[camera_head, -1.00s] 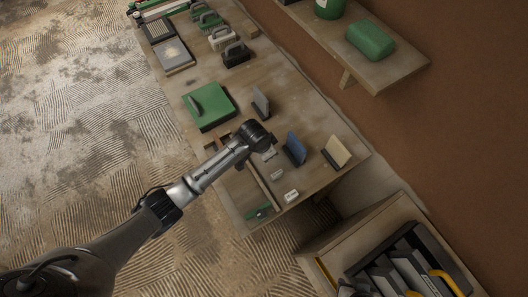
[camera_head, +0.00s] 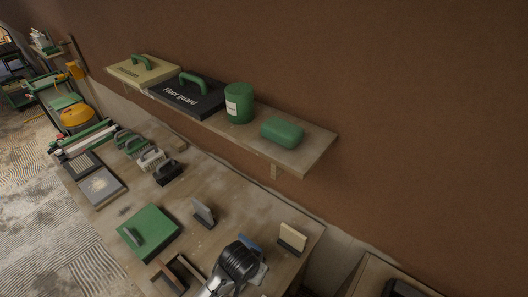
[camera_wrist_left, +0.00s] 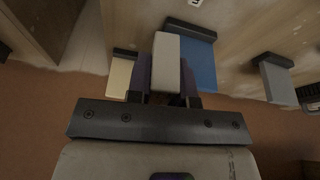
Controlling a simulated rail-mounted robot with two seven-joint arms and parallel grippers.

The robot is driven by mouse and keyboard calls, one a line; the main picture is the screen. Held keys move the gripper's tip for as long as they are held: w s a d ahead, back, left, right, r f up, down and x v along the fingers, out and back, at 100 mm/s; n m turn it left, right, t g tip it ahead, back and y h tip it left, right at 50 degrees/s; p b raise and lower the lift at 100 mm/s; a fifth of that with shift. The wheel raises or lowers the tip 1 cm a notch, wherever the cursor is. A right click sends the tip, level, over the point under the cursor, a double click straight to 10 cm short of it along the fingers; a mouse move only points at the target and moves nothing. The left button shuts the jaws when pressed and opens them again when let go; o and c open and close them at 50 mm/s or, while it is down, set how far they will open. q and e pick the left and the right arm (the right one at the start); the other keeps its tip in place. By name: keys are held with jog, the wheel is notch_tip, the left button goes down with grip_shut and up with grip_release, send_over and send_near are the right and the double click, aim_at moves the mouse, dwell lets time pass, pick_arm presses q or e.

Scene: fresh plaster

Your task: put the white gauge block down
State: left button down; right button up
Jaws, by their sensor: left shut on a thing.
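The white gauge block (camera_wrist_left: 166,66) is a pale upright bar in the left wrist view. My left gripper (camera_wrist_left: 167,84) is shut on it, with dark fingers on both sides. In the head view my left wrist hides most of the gripper (camera_head: 256,272) and I cannot make out the block clearly. The gripper is over the near right part of the workbench (camera_head: 205,176), close to the blue board (camera_head: 251,243). I cannot tell whether the block touches the bench. My right gripper is not in view.
A cream board (camera_head: 292,238) stands right of the blue one, and a grey board (camera_head: 203,212) stands to the left. A green float box (camera_head: 150,228) and a wooden frame (camera_head: 187,267) lie further left. A wall shelf (camera_head: 305,155) overhangs behind, carrying green containers and cases.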

pick_arm(q)
notch_tip(320, 180, up, 4)
jog(key=s+d, duration=0.1)
jog(key=s, duration=0.2)
jog(key=a+r+p, duration=1)
jog(key=a+r, duration=0.7)
jog(key=r, duration=0.4)
jog(key=shift+s+r, duration=0.2)
jog(key=shift+s, duration=0.2)
